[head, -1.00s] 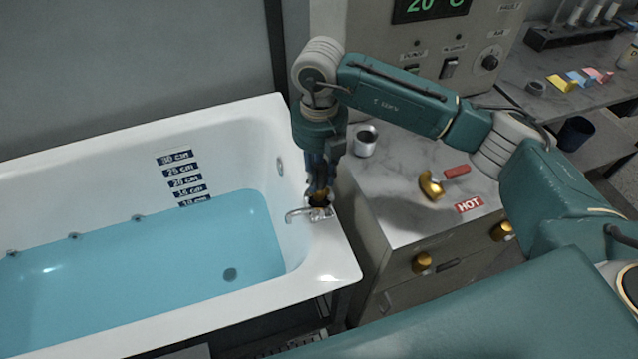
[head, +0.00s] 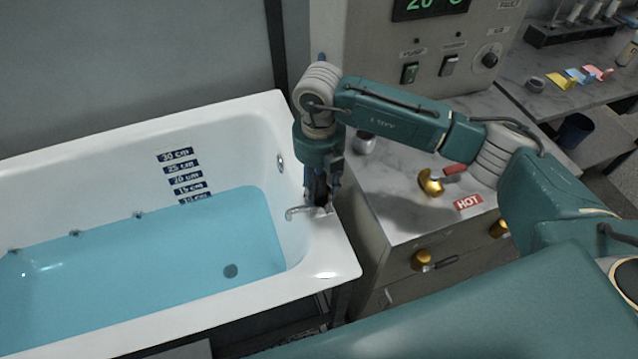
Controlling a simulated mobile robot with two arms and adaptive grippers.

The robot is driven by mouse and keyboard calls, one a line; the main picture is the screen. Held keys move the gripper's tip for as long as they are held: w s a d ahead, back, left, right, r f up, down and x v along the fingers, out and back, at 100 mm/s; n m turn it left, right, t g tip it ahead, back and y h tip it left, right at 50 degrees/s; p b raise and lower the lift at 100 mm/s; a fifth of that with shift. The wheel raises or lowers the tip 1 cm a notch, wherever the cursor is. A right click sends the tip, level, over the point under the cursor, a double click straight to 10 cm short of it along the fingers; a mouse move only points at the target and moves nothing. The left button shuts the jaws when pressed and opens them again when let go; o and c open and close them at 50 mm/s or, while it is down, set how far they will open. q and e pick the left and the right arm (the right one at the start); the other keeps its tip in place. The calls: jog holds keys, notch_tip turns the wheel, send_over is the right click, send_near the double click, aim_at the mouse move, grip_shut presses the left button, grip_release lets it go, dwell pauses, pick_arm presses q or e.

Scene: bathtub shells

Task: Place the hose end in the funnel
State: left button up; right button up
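I cannot make out a hose end or a funnel in the head view. My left gripper is not in view.
Blue water (head: 150,275) fills the tub's lower part. Right of it stands a cabinet (head: 400,215) with a brass valve (head: 430,183) on top. A control panel (head: 440,35) stands behind.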

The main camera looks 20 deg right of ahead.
jog(key=shift+r, duration=0.55)
notch_tip(320, 180, up, 11)
jog(key=shift+r+b, duration=0.15)
jog(key=shift+b, duration=0.8)
